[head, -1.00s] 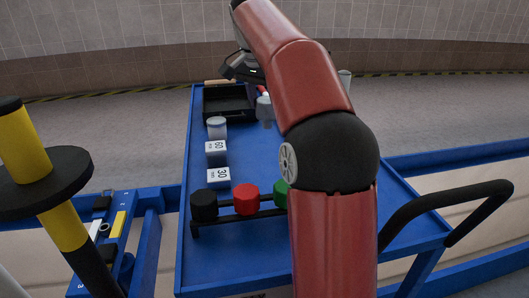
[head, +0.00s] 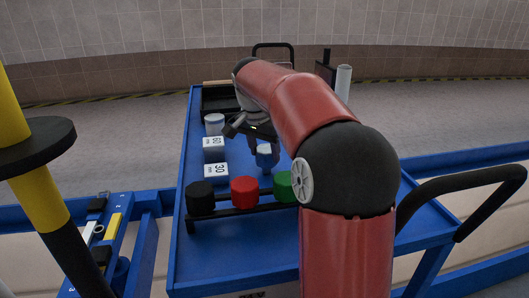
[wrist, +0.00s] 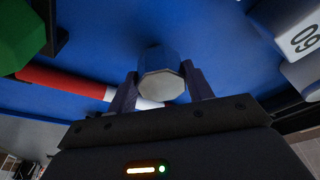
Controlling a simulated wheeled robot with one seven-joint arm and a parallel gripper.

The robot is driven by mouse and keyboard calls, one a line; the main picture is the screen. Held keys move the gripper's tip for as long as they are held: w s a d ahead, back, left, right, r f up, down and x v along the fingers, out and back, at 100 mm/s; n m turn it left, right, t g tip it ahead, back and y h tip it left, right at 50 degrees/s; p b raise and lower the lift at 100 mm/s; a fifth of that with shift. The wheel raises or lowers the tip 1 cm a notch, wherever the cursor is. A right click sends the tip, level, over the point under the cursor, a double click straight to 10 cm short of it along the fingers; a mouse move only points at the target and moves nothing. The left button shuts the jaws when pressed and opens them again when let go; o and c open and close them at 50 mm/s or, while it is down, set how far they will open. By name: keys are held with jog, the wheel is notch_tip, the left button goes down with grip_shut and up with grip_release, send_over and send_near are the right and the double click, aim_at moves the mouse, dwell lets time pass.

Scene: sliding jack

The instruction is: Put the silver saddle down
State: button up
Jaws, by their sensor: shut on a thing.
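The silver saddle (head: 265,157) is a small grey faceted piece. My gripper (head: 262,146) is shut on it above the blue cart top (head: 240,255). In the wrist view the saddle (wrist: 161,86) sits between the two fingers of my gripper (wrist: 161,90), its pale many-sided face towards the camera. Blue cart surface lies behind it. I cannot tell whether its far end touches the cart top. My arm hides part of the cart's right side.
A rack with black (head: 200,198), red (head: 244,191) and green (head: 284,187) knobs stands nearer than the saddle. White blocks marked 60 (head: 214,149) and 30 (head: 216,173) and a grey-white cylinder (head: 214,124) stand left. A red-and-white rod (wrist: 70,84) lies close by.

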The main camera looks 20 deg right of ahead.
jog(key=o, duration=1.2)
jog(key=shift+c, duration=0.2)
jog(key=p+v, duration=0.3)
jog(key=v, duration=0.9)
jog(key=shift+s, duration=0.1)
